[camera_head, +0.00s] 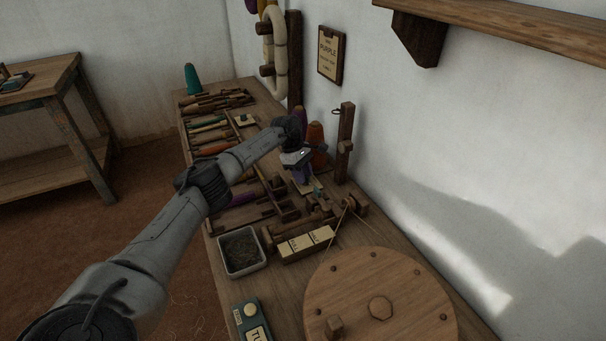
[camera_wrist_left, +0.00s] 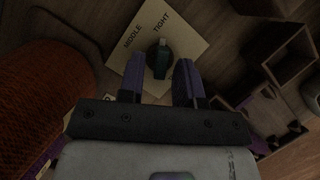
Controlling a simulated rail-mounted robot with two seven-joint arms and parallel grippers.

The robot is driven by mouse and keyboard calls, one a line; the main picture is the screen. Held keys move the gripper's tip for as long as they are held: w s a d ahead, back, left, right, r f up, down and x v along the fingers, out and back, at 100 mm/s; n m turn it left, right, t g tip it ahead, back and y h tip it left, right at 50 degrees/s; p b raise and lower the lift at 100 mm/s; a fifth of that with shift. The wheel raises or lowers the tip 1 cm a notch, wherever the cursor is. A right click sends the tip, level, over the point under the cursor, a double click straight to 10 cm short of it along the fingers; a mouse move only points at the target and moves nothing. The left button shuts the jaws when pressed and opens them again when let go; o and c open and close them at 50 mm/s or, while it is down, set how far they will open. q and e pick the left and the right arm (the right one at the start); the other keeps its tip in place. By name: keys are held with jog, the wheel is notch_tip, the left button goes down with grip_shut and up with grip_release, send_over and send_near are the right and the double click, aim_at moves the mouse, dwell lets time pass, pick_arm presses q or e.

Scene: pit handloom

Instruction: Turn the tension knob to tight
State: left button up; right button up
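The card reads MIDDLE and TIGHT; a third label is mostly hidden by my gripper. The pale tip points toward the side between MIDDLE and TIGHT, nearer TIGHT. My left gripper (camera_wrist_left: 161,70) is open, its two purplish fingers on either side of the knob, with gaps visible on both sides. In the head view my left gripper (camera_head: 302,172) hangs over the card on the bench. My right gripper is not in view.
An orange cone (camera_head: 317,139) stands close beside the gripper, filling the left of the wrist view (camera_wrist_left: 40,100). A wooden post (camera_head: 345,145) rises to the right. A wooden wheel (camera_head: 380,290), a grey tray (camera_head: 241,252) and several tools crowd the bench.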

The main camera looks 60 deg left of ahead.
pick_arm(q)
jog(key=shift+o, duration=0.3)
jog(key=shift+s+a+r+p, duration=0.15)
jog(key=shift+r+p, duration=0.15)
jog(key=shift+r, duration=0.2)
jog(key=p+v, duration=0.5)
jog(key=v, duration=0.7)
jog(key=shift+a+r, duration=0.2)
jog(key=shift+r, duration=0.15)
